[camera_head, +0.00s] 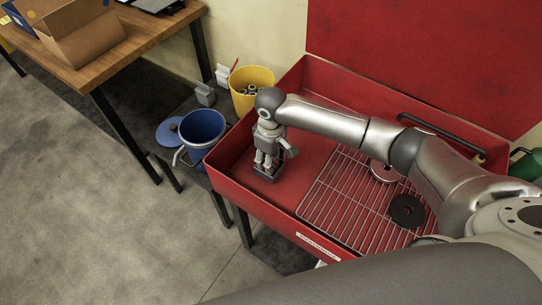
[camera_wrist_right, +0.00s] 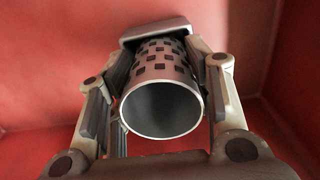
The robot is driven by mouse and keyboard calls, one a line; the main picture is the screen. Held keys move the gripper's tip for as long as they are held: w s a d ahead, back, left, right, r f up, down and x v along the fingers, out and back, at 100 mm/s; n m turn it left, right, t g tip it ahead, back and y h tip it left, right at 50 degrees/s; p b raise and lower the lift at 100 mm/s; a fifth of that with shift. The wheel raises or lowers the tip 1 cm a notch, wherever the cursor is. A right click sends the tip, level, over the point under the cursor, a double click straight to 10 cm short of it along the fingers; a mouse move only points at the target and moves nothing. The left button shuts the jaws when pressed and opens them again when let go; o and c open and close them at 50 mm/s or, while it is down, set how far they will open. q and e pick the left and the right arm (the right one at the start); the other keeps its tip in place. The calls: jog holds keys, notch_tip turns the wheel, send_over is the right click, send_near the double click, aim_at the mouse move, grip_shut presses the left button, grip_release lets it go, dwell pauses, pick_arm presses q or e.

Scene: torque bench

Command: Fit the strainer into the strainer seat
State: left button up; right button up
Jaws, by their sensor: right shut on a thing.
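The strainer (camera_wrist_right: 163,72) is a pale metal cylinder with dark square holes. In the right wrist view its open round end faces the camera. My right gripper (camera_head: 267,163) points down in the left part of the red tray, its fingers on both sides of the strainer and shut on it; it also shows in the right wrist view (camera_wrist_right: 162,88). A grey block (camera_head: 266,174) lies on the tray floor under the fingers, perhaps the strainer seat. A grey edge (camera_wrist_right: 155,29) shows behind the strainer's far end. I cannot tell whether the strainer is inside it. My left gripper is not in view.
The red tray (camera_head: 230,151) has raised walls around my right gripper. A wire rack (camera_head: 345,190) carries a dark disc (camera_head: 407,211) and a pale round part (camera_head: 384,172). A blue bucket (camera_head: 202,132) and yellow bucket (camera_head: 251,83) stand outside the tray. A wooden table (camera_head: 150,38) is farther left.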

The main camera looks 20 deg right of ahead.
jog(key=o, duration=1)
jog(key=shift+o, duration=0.2)
notch_tip(320, 180, up, 12)
jog(key=shift+r+b, duration=0.15)
jog(key=shift+b, duration=0.2)
